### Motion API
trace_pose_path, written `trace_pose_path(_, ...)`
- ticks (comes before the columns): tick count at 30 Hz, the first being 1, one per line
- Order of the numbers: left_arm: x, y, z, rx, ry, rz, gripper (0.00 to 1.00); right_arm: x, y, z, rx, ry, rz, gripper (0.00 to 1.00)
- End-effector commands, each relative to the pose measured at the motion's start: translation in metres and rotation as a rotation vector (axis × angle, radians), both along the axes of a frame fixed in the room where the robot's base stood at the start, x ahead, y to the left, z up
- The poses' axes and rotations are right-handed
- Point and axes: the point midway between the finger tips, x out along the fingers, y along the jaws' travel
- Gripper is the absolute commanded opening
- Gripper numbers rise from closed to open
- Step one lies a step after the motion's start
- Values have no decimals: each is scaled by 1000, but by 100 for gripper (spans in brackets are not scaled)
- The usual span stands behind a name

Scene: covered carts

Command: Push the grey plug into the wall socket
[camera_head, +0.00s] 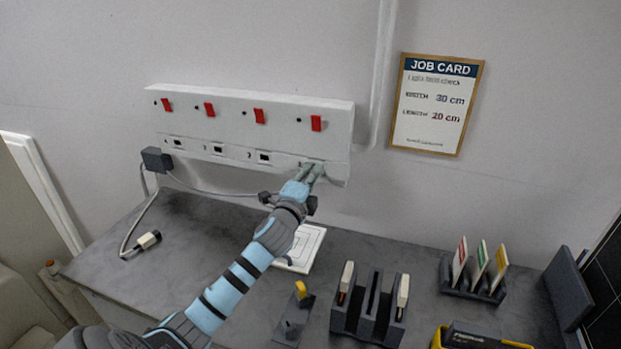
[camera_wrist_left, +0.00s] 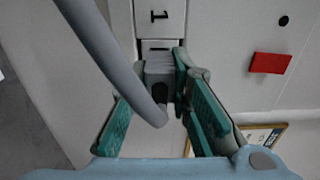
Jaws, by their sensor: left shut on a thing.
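The wall socket strip (camera_head: 235,118) is a long white box with several sockets along its lower edge and red switches above. My left gripper (camera_head: 312,172) is at its right end, under the rightmost switch. In the left wrist view, its teal fingers (camera_wrist_left: 180,95) are shut on the grey plug (camera_wrist_left: 158,72), with a thick grey cable (camera_wrist_left: 115,60) curving out in front. The plug's front is at the socket marked 1 (camera_wrist_left: 160,16); I cannot tell how far in it sits. In the head view the fingers hide the plug. My right gripper is not in view.
A dark box (camera_head: 157,160) with cables hangs at the strip's left end. A loose connector (camera_head: 148,240) lies on the grey worktop (camera_head: 190,225). A white plate (camera_head: 301,248), a dark rack (camera_head: 369,305) and a card holder (camera_head: 472,280) stand to the right. A job card hangs on the wall.

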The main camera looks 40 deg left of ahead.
Motion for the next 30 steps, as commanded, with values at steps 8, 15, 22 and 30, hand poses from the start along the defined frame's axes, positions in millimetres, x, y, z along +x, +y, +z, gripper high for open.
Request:
trace_pose_path(8,7,2,1,1,-2,-1,0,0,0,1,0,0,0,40)
trace_pose_path(15,10,4,0,0,0,0,30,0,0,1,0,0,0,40)
trace_pose_path(22,10,3,0,0,0,0,42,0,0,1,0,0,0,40)
trace_pose_path(30,-4,-1,-1,3,1,-1,42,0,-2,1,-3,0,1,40)
